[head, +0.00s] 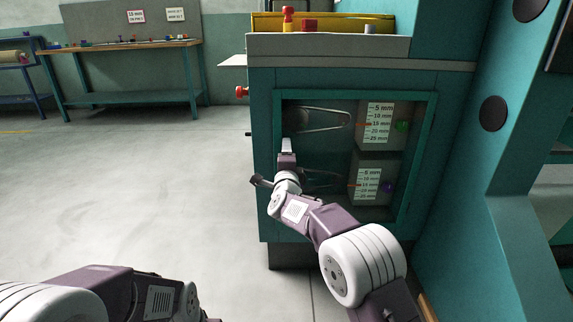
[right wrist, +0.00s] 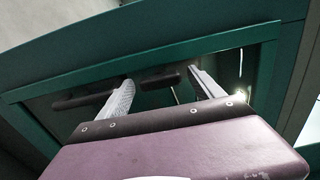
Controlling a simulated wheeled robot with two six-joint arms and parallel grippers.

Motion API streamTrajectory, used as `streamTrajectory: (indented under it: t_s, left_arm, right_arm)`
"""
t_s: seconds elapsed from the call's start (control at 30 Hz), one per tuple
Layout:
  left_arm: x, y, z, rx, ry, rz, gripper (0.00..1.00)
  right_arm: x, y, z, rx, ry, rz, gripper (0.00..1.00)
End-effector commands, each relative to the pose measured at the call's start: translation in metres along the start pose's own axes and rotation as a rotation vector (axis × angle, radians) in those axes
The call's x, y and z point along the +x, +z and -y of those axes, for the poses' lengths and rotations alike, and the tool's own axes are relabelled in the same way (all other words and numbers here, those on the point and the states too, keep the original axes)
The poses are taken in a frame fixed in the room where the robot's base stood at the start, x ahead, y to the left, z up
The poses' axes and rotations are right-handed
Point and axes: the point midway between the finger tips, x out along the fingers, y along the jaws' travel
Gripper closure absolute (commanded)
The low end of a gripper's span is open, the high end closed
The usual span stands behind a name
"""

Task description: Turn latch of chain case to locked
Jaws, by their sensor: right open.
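The chain case is a teal cabinet (head: 262,225) with a framed window, standing right of centre in the head view. My right gripper (head: 287,145) is in front of the window's left part. In the right wrist view the right gripper (right wrist: 163,88) is open, its two fingers apart. A short dark bar (right wrist: 160,78), possibly the latch, shows between the fingers; I cannot tell whether they touch it. Another dark bar (right wrist: 82,100) lies left of the fingers. In the head view my gripper and arm hide part of the window's left side. My left gripper is outside the picture.
Behind the window are a pale chain or belt loop (head: 318,120) and scale plates (head: 379,122). A red knob (head: 242,91) sticks out at the cabinet's left. A yellow tray (head: 340,20) is on top. A teal machine column (head: 480,160) stands right. The floor at left is clear.

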Motion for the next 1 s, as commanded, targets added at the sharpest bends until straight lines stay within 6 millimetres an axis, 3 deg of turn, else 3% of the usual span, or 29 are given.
streamTrajectory:
  t_s: [0.3,0.5,0.87,0.93,1.0]
  left_arm:
    - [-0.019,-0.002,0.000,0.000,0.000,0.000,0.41]
    - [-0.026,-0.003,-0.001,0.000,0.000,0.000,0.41]
    - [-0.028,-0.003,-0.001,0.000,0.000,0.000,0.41]
    - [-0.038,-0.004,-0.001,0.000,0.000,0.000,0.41]
    - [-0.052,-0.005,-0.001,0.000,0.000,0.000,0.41]
  right_arm:
    - [-0.053,0.000,0.003,0.000,0.002,0.002,0.24]
    - [-0.075,0.000,0.002,0.001,0.000,0.001,0.24]
    - [-0.077,-0.002,0.002,0.002,-0.001,-0.003,0.24]
    - [-0.074,-0.014,0.017,0.005,-0.007,-0.023,0.24]
    - [-0.071,-0.035,0.047,0.017,-0.031,-0.057,0.24]
